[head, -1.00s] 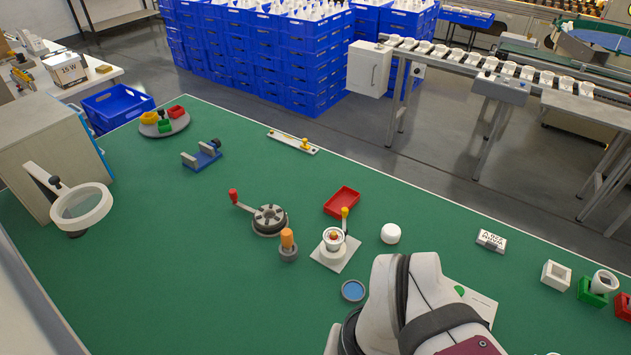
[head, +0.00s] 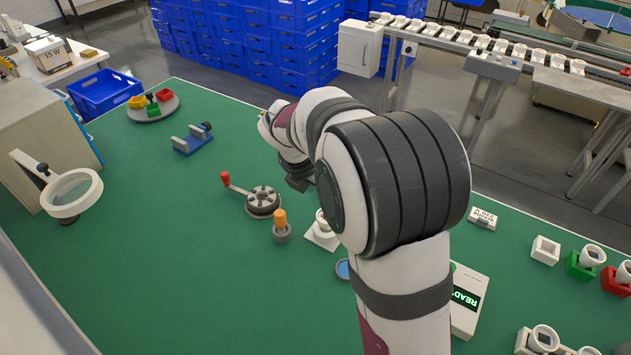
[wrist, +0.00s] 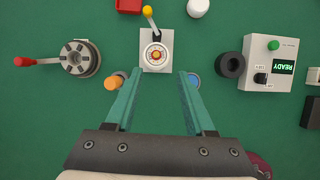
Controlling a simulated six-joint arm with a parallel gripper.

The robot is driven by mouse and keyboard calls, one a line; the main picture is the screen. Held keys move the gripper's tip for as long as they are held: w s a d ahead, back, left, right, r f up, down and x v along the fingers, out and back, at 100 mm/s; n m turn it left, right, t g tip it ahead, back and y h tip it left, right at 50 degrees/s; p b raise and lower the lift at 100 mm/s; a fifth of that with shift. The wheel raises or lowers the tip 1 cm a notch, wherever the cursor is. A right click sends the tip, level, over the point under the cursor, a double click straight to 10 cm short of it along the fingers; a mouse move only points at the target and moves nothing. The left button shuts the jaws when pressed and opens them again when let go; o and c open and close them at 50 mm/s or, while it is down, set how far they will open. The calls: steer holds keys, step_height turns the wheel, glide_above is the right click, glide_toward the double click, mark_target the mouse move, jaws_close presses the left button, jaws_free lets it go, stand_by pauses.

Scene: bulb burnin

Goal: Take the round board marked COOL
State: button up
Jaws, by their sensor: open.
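I can read no COOL marking on anything in either view, so I cannot tell which piece is the round board. My gripper (wrist: 157,76) is open and empty, with its two teal fingers spread above the table in the wrist view. A round piece with an orange centre (wrist: 156,54) sits in a white square fixture (wrist: 146,37) with a yellow-knobbed lever, just beyond the fingertips. At the back left, a round grey turntable (head: 138,116) carries red, yellow and green bins; their contents are too small to make out.
A black-rimmed crank wheel (head: 263,202) with a red handle and an orange-knobbed post (head: 281,226) stand near the fixture. A box with a READY display (head: 465,297) is to the right. The left-middle of the green table (head: 150,240) is clear.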

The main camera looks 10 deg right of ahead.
steer(key=x, duration=0.7)
steer(key=a+x, duration=0.1)
steer(key=x, duration=0.3)
steer(key=shift+a+f, duration=0.1)
steer(key=shift+f, duration=0.15)
steer(key=shift+s+f, duration=0.15)
steer(key=shift+s, duration=0.05)
jaws_close()
steer(key=shift+w, duration=0.1)
stand_by(0.4)
